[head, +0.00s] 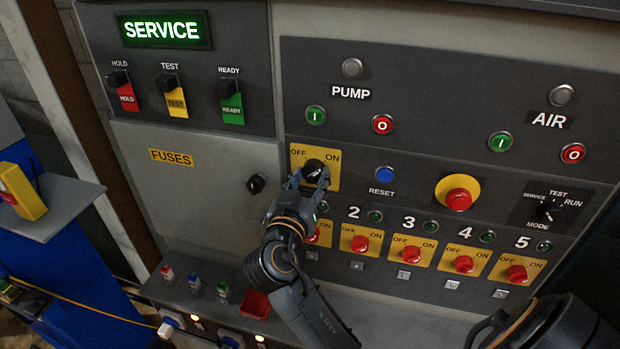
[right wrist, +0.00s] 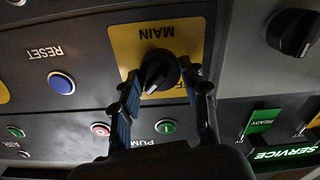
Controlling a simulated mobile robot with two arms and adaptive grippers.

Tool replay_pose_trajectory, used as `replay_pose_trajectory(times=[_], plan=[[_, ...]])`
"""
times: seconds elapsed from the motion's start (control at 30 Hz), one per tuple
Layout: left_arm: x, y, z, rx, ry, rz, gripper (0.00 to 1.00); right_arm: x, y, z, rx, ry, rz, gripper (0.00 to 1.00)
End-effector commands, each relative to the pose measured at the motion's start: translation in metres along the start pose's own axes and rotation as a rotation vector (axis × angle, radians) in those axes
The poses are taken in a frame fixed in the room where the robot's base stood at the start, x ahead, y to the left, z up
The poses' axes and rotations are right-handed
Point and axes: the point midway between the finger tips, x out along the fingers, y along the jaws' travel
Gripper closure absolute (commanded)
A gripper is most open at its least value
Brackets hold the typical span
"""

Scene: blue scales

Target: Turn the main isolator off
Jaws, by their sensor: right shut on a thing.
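The main isolator is a black rotary knob (head: 314,168) on a yellow plate (head: 331,179) marked OFF at left and ON at right. My right gripper (head: 309,181) reaches up to it from below and is shut on the knob. In the right wrist view, which is upside down, the knob (right wrist: 158,70) sits between the two fingers (right wrist: 163,84), and the word MAIN reads on the plate. The fingers partly cover the plate and the knob's sides. Which mark the knob points to is not clear. My left gripper is not in view.
A row of red OFF/ON knobs (head: 411,252) lies below, close to my right wrist. A blue RESET button (head: 385,174) and a red emergency button (head: 458,199) are to the right. A fuse door (head: 195,205) is at left; a ledge (head: 215,308) runs below.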

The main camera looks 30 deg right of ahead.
Motion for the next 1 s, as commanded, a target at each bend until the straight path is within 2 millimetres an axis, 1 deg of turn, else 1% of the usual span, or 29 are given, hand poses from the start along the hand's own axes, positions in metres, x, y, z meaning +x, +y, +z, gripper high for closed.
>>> replay_pose_trajectory(times=[0.17,0.37,1.0], plan=[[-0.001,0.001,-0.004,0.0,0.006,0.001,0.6,0.001,0.001,0.0,-0.046,-0.002,0.002,0.87],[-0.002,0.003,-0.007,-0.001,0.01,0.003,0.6,0.001,0.001,0.0,-0.169,-0.001,0.003,0.87],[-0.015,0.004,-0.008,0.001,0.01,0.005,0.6,0.001,0.001,-0.002,-0.765,0.0,0.004,0.87]])
